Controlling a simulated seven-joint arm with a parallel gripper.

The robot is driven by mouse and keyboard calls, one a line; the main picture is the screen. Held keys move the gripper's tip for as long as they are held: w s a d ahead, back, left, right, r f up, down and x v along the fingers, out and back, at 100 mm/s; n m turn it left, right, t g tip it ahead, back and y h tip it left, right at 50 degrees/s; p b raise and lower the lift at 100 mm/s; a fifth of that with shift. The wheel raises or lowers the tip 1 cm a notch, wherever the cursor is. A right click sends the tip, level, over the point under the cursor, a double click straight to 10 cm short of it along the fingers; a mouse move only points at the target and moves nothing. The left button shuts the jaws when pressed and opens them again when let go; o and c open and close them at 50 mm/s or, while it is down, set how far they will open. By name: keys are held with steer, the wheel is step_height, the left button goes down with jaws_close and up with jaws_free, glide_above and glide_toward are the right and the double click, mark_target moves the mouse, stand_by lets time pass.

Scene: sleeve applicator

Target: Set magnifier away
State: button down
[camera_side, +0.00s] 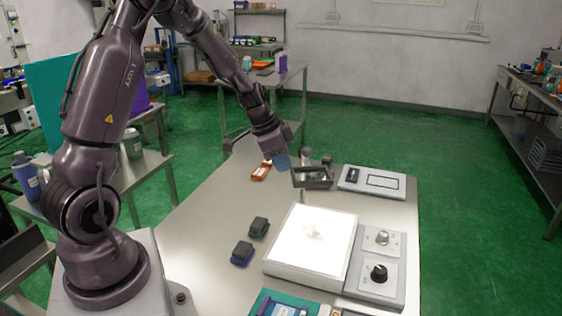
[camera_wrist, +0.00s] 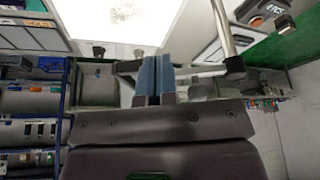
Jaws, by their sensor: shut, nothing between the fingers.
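A dark rectangular frame (camera_side: 312,177), which looks like the magnifier, is behind the bright light box; I cannot make out a lens in it.
The glowing light box (camera_side: 312,238) sits mid-table, with a silver knob (camera_side: 382,237) and a black knob (camera_side: 378,273) at its right. A grey panel with a black outline (camera_side: 372,182) lies at the back right. Two dark blocks (camera_side: 259,227) and an orange box (camera_side: 261,171) are left. The left-middle tabletop is clear.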

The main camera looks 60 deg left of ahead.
mark_target(319, 171)
steer(key=shift+w+d+n, duration=0.2)
steer(key=shift+d+n, duration=0.05)
steer(key=shift+n, duration=0.45)
steer(key=shift+w+d+n+y, duration=0.1)
steer(key=shift+d+n+y, duration=0.1)
steer(key=shift+n+y, duration=0.2)
steer(key=shift+w+d+n, duration=0.5)
steer(key=shift+w+d, duration=0.4)
steer(key=shift+w, duration=0.05)
steer(key=w+n, duration=0.1)
steer(key=w+d+n+y, duration=0.1)
steer(key=n, duration=0.1)
steer(key=w+d+n+y, duration=0.1)
steer(key=w, duration=0.1)
steer(key=shift+n, duration=0.3)
steer(key=w+a+n+g+y, duration=0.1)
steer(key=w+n+g+y, duration=0.1)
steer(key=w+n, duration=0.7)
steer(key=shift+a+n+g+y, duration=0.3)
steer(key=shift+a, duration=0.1)
